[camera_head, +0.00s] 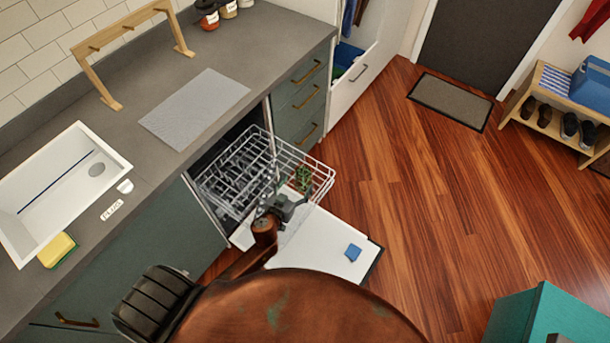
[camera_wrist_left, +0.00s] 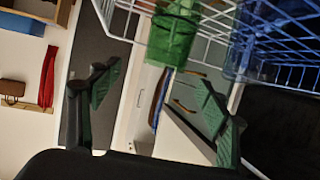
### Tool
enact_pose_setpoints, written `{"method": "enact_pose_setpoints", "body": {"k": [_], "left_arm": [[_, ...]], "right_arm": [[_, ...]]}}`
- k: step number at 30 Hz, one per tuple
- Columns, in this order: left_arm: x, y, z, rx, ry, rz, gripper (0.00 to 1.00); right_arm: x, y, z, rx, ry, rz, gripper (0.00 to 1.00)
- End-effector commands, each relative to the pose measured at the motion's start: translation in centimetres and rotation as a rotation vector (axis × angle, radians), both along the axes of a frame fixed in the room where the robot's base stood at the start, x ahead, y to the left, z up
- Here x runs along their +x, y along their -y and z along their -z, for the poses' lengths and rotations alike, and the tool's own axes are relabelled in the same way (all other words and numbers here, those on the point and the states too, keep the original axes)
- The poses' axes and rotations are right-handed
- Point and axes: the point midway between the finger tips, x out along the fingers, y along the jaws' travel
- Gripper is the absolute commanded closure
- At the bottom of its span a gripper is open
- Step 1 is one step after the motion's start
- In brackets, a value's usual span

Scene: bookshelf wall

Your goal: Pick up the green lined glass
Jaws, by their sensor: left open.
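The green lined glass (camera_head: 303,178) is in the right part of the pulled-out dishwasher rack (camera_head: 322,181). In the left wrist view the green glass (camera_wrist_left: 172,38) shows at the top centre, among the white rack wires. My left gripper (camera_head: 287,206) is in front of the rack, just below and left of the glass in the head view. In the left wrist view its two dark green fingers (camera_wrist_left: 157,88) are spread apart with nothing between them, and the glass is beyond them. My right gripper is not in view.
The counter (camera_head: 255,45) and sink (camera_head: 63,185) are to the left. The wood floor (camera_head: 430,215) to the right is clear. A teal box (camera_head: 550,315) stands at lower right.

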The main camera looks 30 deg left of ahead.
Motion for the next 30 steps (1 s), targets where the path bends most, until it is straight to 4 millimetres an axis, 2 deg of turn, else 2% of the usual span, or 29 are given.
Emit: {"method": "enact_pose_setpoints", "body": {"k": [5,10,19,28,30], "left_arm": [[1.0,-0.9,0.8,0.003,0.000,-0.013,0.30],[2.4,-1.8,1.2,0.003,0.000,-0.023,0.30],[6.2,-2.1,2.4,0.002,-0.001,-0.023,0.30],[6.7,-2.0,2.4,0.000,0.000,-0.022,0.30],[6.7,-2.0,2.4,0.000,0.000,-0.021,0.35]], "right_arm": [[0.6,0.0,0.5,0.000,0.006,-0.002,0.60],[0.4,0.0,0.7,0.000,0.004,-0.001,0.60],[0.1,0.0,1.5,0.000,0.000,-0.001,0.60],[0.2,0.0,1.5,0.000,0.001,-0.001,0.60],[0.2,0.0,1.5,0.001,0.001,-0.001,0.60]]}}
